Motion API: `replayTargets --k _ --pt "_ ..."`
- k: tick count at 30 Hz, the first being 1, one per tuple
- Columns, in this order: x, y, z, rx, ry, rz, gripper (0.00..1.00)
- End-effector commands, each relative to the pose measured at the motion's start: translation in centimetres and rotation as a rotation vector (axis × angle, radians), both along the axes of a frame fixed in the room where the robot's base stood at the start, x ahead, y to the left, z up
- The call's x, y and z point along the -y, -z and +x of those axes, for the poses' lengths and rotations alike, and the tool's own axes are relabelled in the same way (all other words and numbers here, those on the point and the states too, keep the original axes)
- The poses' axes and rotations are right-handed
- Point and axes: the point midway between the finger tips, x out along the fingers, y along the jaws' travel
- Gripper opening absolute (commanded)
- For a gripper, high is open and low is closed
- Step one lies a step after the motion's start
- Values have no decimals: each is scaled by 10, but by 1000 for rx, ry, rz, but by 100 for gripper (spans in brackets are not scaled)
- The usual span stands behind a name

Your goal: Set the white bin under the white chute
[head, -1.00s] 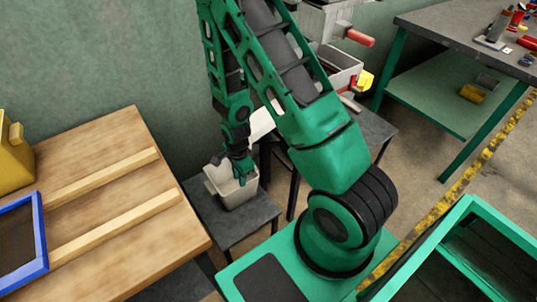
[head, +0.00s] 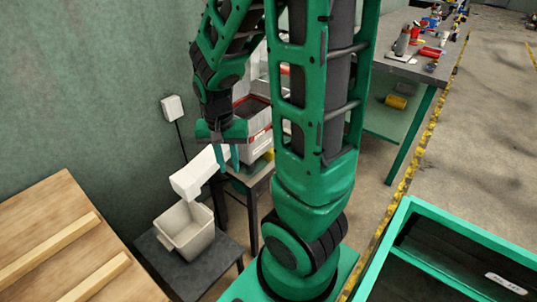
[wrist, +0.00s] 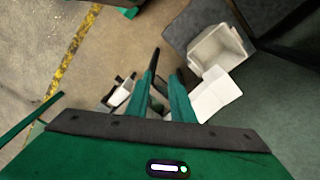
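The white bin (head: 186,232) stands upright and looks empty on a low dark table in the head view. It also shows in the wrist view (wrist: 222,48). The white chute (head: 196,175) slopes down to the left, and its lower end is above the back part of the bin's opening. In the wrist view the chute (wrist: 214,97) overlaps the bin's near edge. My gripper (head: 228,168) is up and to the right of the bin, apart from it, beside the chute. Its two fingers (wrist: 166,65) are apart with nothing between them.
The low dark table (head: 218,262) has bare room right of the bin. A wooden table (head: 60,245) is at the left. A machine with a grey and red box (head: 257,122) stands behind my gripper. A white wall box (head: 172,107) hangs behind the chute.

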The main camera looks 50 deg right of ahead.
Motion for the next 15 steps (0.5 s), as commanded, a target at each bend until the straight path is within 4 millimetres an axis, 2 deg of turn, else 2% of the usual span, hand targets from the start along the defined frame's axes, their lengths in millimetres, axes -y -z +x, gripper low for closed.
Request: replayTargets --k 1,6,10,15 --pt "4 -16 -11 4 -30 2 21" --pt "13 -54 -57 -15 -152 20 21" --pt "15 -78 -93 -24 -243 41 21" --pt "12 -96 -129 -29 -337 69 21"
